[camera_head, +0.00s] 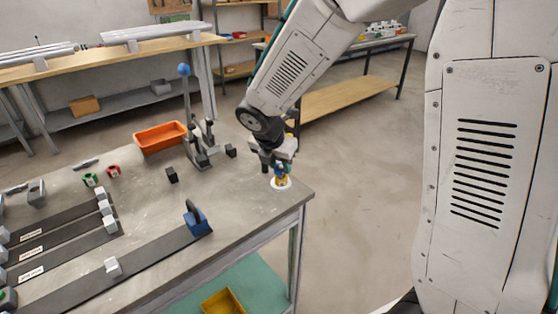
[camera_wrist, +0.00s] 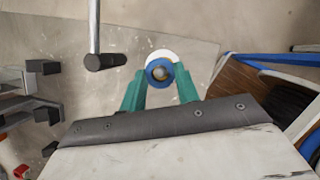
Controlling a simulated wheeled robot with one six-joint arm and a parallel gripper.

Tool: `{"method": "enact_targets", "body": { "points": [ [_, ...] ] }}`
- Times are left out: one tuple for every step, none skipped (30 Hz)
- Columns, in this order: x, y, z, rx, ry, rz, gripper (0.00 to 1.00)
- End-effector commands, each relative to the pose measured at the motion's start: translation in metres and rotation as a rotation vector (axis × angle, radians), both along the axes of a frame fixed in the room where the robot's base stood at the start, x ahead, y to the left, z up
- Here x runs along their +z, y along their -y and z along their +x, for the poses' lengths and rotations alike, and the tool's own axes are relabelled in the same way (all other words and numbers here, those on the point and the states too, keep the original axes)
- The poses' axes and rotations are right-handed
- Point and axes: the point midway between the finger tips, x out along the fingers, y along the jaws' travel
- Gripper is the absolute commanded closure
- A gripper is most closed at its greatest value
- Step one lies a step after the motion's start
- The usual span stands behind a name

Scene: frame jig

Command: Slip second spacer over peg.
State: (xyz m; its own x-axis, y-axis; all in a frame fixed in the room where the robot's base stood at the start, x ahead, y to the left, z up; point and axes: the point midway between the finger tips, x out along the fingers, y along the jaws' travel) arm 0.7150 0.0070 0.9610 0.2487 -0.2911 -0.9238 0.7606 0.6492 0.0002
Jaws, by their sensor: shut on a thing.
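My gripper (camera_wrist: 160,88) is shut on a blue ring-shaped spacer (camera_wrist: 153,73), with one green finger on each side. In the wrist view a round greyish peg tip (camera_wrist: 160,73) shows inside the ring's hole. How far the ring sits down around the peg, if at all, I cannot tell. The peg stands on a white round base (camera_wrist: 163,54). In the head view the base (camera_head: 281,185) is at the table's right corner, below my gripper (camera_head: 279,166). A yellow piece (camera_head: 281,180) shows low on the peg, under the blue spacer.
A green ring (camera_head: 91,180) and a red ring (camera_head: 113,171) lie on the table at left. An orange bin (camera_head: 160,137) and a metal stand with a blue knob (camera_head: 184,70) are behind. Small black blocks (camera_head: 172,174) stand nearby.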

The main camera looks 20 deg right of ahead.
Motion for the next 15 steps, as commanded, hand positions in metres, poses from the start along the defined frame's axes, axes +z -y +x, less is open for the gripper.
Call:
{"method": "enact_targets", "body": {
  "points": [
    [-0.0002,0.0000,0.0000,0.000,0.000,0.000,0.90],
    [-0.0002,0.0000,0.0000,0.000,0.000,0.000,0.90],
    [-0.0002,0.0000,0.0000,0.000,0.000,0.000,0.90],
    [-0.0001,0.0000,0.0000,0.000,0.000,0.000,0.90],
    [-0.0001,-0.0001,0.0000,0.000,0.000,0.000,0.90],
    [-0.0001,-0.0001,0.0000,0.000,0.000,0.000,0.90],
    [-0.0001,-0.0001,0.0000,0.000,0.000,0.000,0.63],
    [-0.0001,-0.0001,0.0000,0.000,0.000,0.000,0.55],
    [0.0000,-0.0001,0.0000,0.000,0.000,0.000,0.44],
    [0.0000,-0.0001,0.0000,0.000,0.000,0.000,0.43],
    [0.0000,-0.0001,0.0000,0.000,0.000,0.000,0.43],
    [0.0000,-0.0001,0.0000,0.000,0.000,0.000,0.43],
    [0.0000,-0.0001,0.0000,0.000,0.000,0.000,0.43],
    [0.0000,-0.0001,0.0000,0.000,0.000,0.000,0.43],
    [0.0000,-0.0001,0.0001,0.000,0.000,0.000,0.43]
  ]
}}
